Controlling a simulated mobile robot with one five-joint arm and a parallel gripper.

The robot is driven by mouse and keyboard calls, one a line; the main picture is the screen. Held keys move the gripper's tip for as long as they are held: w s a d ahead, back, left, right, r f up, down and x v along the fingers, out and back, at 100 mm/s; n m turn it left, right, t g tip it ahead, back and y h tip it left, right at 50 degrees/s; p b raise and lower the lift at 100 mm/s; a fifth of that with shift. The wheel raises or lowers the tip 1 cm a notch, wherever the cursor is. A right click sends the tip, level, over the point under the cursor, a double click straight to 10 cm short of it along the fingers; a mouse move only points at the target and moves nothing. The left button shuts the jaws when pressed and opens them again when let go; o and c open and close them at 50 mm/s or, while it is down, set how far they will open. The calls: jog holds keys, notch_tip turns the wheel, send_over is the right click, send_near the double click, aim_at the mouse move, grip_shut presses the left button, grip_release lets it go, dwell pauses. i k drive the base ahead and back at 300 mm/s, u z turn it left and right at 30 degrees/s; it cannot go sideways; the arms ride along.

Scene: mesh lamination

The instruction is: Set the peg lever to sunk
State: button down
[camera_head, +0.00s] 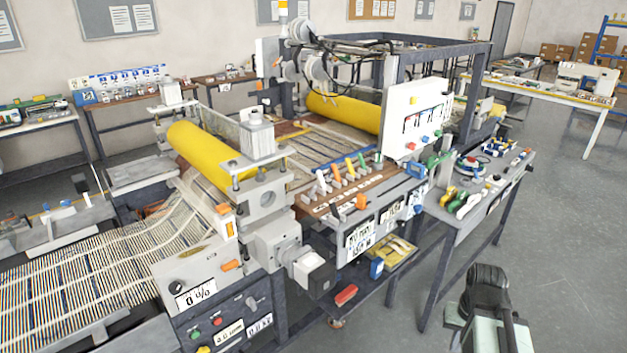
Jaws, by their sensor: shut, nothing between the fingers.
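A row of small coloured levers (345,172), white, orange, green, yellow and blue, stands on the panel at the middle of the laminating machine. A separate orange lever (361,202) sits at the panel's front edge. I cannot read the labels, so I cannot tell which one is the peg lever or how it is set. My gripper (487,283), dark, is at the lower right above the floor, in front of the machine and well apart from the levers. It is shut and empty.
The machine carries yellow rollers (205,157) and a striped mesh (90,265). A white control board (415,120) stands right of the levers. A side table (490,185) with coloured tools is between my gripper and the machine's far end. Grey floor (575,240) at the right is clear.

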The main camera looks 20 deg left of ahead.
aim_at(334, 167)
jog(key=u, duration=0.05)
jog(key=k, duration=0.35)
jog(key=u, duration=0.95)
jog(key=i, duration=1)
jog(key=z, duration=0.05)
